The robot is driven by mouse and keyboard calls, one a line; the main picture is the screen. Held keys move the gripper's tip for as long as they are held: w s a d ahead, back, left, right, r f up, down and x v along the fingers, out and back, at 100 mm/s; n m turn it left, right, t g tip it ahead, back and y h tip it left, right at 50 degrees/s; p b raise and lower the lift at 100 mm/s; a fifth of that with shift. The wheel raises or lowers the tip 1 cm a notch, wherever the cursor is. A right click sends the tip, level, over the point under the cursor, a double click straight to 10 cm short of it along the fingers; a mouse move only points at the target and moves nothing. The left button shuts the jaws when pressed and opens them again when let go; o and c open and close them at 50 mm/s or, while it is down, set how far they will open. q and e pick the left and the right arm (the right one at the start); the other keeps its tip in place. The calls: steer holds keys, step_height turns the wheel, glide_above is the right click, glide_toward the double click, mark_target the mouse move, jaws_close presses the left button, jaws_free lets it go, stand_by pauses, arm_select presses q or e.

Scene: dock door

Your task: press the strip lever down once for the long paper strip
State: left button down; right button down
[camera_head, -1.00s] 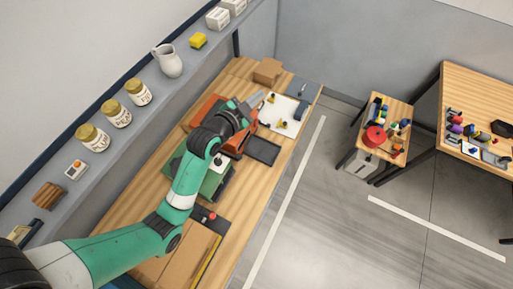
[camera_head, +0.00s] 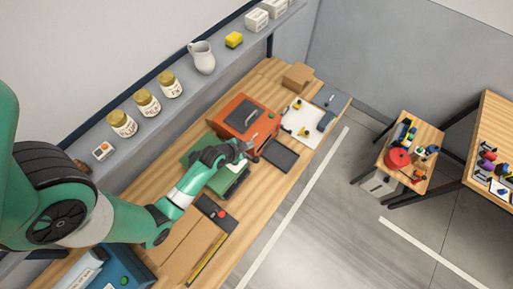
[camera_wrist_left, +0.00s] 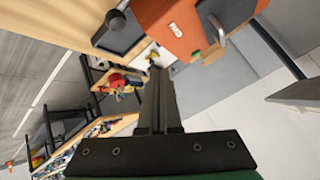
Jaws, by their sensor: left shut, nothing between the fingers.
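An orange machine (camera_head: 240,118) with a dark top panel and a green button stands on the wooden bench. In the left wrist view the orange machine (camera_wrist_left: 172,25) shows a white label and a grey metal lever (camera_wrist_left: 214,32) on its face. I cannot tell for sure that this is the strip lever. My left gripper (camera_head: 244,147) is beside the orange machine's near side, above the green machine (camera_head: 230,178). In the wrist view the left gripper (camera_wrist_left: 156,75) is shut and empty, apart from the lever. No long paper strip can be made out. My right gripper is out of view.
A dark tray (camera_head: 281,155) lies right of the orange machine. A white sheet (camera_head: 305,122) with small items and a cardboard box (camera_head: 298,77) are farther back. A blue machine (camera_head: 122,270) is at the near end. Jars and a jug (camera_head: 202,58) stand on the shelf.

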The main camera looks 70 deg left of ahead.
arm_select(q)
steer(key=f+b, duration=0.4)
steer(key=f, duration=0.1)
steer(key=d+f+b, duration=0.1)
steer(key=f+b, duration=0.1)
steer(key=b, duration=0.1)
steer(key=shift+w+f, duration=0.3)
steer(key=shift+f, duration=0.05)
steer(key=shift+w+f+b, duration=0.1)
steer(key=shift+f+b, duration=0.25)
steer(key=shift+f, duration=0.1)
stand_by(1.3)
steer(key=shift+d+f, duration=0.1)
steer(key=shift+f, duration=0.35)
